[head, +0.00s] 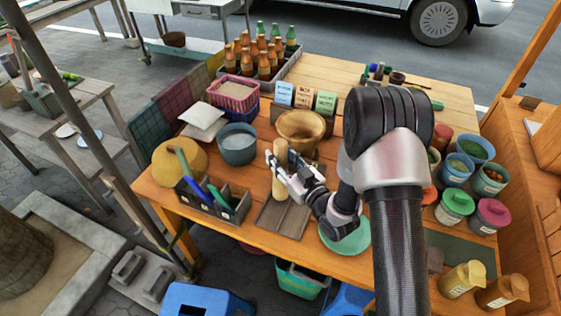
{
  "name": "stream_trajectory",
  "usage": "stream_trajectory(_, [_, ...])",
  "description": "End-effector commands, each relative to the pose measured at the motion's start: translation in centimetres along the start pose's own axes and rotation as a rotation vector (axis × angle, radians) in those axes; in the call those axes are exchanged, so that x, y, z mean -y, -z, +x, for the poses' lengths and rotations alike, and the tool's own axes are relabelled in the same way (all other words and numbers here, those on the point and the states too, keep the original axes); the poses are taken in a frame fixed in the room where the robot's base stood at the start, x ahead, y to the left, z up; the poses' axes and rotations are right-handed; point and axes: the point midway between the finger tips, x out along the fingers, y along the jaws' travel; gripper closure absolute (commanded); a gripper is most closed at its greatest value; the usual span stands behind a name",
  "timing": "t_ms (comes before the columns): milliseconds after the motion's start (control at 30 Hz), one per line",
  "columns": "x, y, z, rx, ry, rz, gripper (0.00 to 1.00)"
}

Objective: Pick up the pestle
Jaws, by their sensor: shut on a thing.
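The pestle (280,158) is a light wooden stick, held upright in the head view. My gripper (281,170) is shut on it, with the fingers around its middle. The pestle stands over a dark slatted mat (284,219) near the table's front edge; I cannot tell whether its lower end touches the mat. The brown clay mortar (302,128) sits just behind and to the right of the pestle. The inside of the mortar shows only in part, and my gripper's fingers hide part of the pestle.
A grey-blue bowl (238,146) stands left of the mortar. A dark caddy (222,206) with coloured tools is at the front left. A green plate (345,234) lies under my arm. Several jars and tubs line the right side, including a green-lidded one (456,203). Bottles (262,54) stand behind.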

Motion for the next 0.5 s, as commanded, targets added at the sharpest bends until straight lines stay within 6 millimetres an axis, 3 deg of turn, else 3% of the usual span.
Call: stream_trajectory(500, [0.0, 14.0, 0.0, -0.008, 0.000, -0.005, 1.00])
